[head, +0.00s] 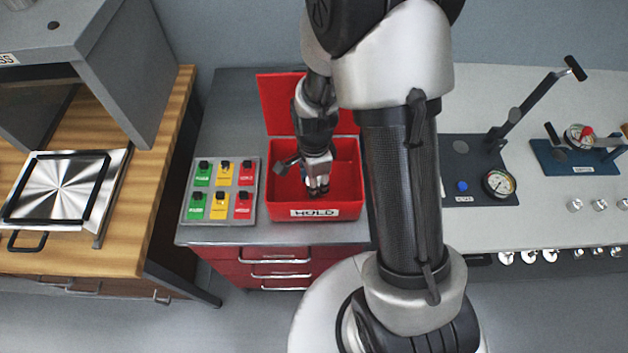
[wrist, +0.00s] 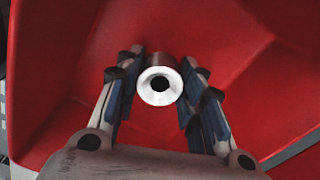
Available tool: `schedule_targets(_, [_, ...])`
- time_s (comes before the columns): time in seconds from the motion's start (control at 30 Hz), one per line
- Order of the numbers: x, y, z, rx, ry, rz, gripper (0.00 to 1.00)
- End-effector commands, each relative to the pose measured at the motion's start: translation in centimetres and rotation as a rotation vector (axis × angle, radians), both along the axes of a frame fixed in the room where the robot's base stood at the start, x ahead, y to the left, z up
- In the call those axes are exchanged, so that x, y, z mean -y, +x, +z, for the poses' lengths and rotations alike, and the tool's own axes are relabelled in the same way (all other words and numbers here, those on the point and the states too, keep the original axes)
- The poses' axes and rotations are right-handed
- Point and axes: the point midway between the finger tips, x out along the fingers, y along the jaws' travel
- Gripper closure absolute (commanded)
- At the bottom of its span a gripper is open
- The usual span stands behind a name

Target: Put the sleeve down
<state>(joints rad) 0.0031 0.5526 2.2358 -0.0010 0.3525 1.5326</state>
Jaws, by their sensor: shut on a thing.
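The sleeve (wrist: 159,86) shows in the wrist view as a short round piece with a bright white end ring, a dark bore and a dull reddish-brown side. It sits between the fingertips of my gripper (wrist: 158,92), which is shut on it. In the head view my gripper (head: 318,188) points down inside the open red box labelled HOLD (head: 345,212). I cannot make out the sleeve clearly there. Red box walls fill the background of the wrist view. Whether the sleeve touches the box floor I cannot tell.
The box's red lid (head: 280,100) stands open behind it. Left of the box lies a panel (head: 220,217) of green, yellow and red labelled pads. A gauge fixture (head: 470,185) with a lever stands on the right-hand bench. My arm hides part of the box's right side.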

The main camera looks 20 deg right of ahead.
Motion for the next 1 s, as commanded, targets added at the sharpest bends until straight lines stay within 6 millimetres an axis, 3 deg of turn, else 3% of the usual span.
schedule_targets(0.13, [0.0,0.0,-0.4,0.0,0.0,0.0,0.98])
schedule_targets(0.17, [0.0,0.0,-0.4,0.0,0.0,0.0,0.63])
schedule_targets(0.43, [0.0,0.0,-0.3,0.0,0.0,0.0,0.45])
schedule_targets(0.8, [0.0,0.0,0.0,0.0,0.0,0.0,0.45])
schedule_targets(1.0, [0.0,0.1,3.1,0.004,0.0,0.0,0.45])
